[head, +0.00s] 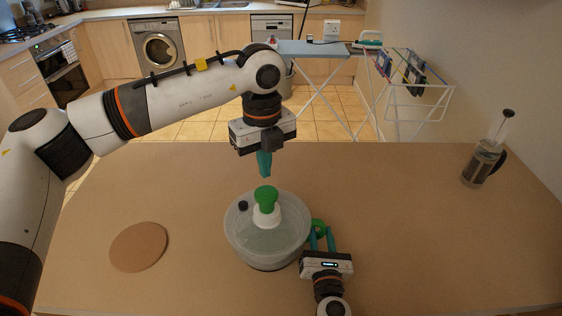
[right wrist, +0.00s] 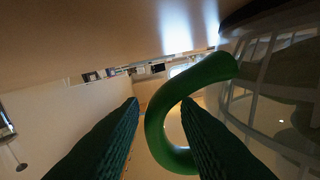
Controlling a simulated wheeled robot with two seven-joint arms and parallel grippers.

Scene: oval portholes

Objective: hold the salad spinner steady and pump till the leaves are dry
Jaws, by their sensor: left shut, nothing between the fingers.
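The salad spinner (head: 287,243) stands on the table, a round bowl with a translucent lid. A green pump knob (head: 266,197) stands up on a white collar at the lid's middle. A green side handle (head: 319,228) sticks out at its right and fills the middle of the right wrist view as a curved loop (right wrist: 157,128). My left gripper (head: 264,164) is shut and empty, pointing down just above the knob, apart from it. My right gripper (head: 322,238) is at the side handle, its fingers parted with the loop showing between and beyond them. I cannot make out any leaves inside.
A round wooden board (head: 139,247) lies at the left of the table (head: 400,220). A French press (head: 484,160) stands at the far right. The table between spinner and press is clear. An ironing board and drying rack stand behind the table.

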